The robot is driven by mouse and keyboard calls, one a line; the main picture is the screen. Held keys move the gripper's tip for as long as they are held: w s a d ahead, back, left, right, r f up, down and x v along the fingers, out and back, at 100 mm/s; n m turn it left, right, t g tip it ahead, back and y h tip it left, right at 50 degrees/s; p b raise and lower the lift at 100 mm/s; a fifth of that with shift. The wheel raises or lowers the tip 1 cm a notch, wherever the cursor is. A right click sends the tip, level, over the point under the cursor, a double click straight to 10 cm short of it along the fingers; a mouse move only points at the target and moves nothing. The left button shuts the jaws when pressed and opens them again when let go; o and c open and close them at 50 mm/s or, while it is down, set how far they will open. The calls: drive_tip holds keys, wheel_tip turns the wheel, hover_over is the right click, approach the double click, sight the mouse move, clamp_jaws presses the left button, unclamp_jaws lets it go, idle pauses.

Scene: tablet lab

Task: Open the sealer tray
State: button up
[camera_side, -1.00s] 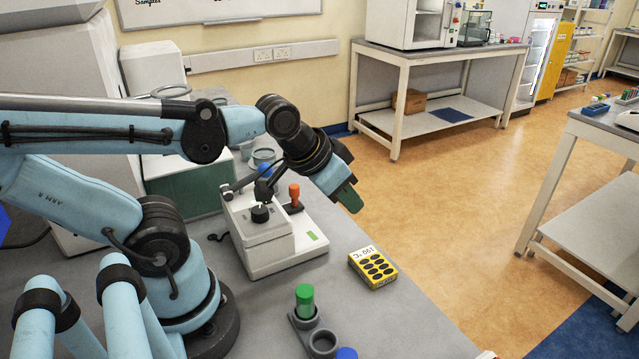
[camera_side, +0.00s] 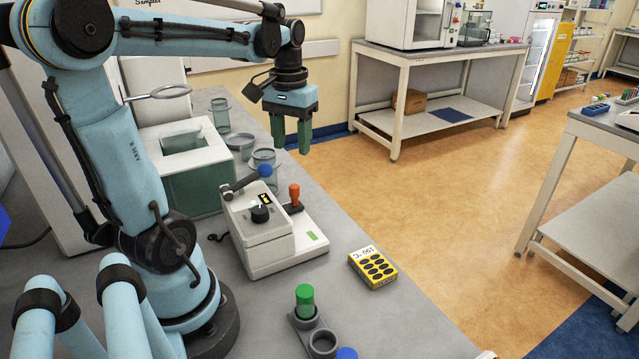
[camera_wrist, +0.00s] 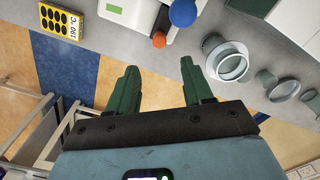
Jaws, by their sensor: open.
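The sealer (camera_side: 262,245) is a white box on the bench with a black knob (camera_side: 260,214), a lever tipped with a blue ball (camera_side: 265,171) and an orange handle (camera_side: 294,192) at its right side. I cannot tell how far its tray stands out. My gripper (camera_side: 305,150) is open and empty, pointing down above and behind the sealer. In the wrist view its two green fingers (camera_wrist: 160,75) are apart. The orange handle (camera_wrist: 159,39) and blue ball (camera_wrist: 183,12) show beyond the fingertips, not touching them.
A yellow block (camera_side: 373,267) lies right of the sealer. A green-capped tube (camera_side: 305,300) stands in a grey holder (camera_side: 322,343) in front. Glass dishes (camera_side: 240,146) and a white box (camera_side: 185,155) stand behind. The bench edge and open floor are to the right.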

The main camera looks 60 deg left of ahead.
sight(294, 186)
wheel_tip(294, 186, down, 10)
drive_tip(key=shift+f, duration=0.1)
idle(0.4)
clamp_jaws()
idle(0.3)
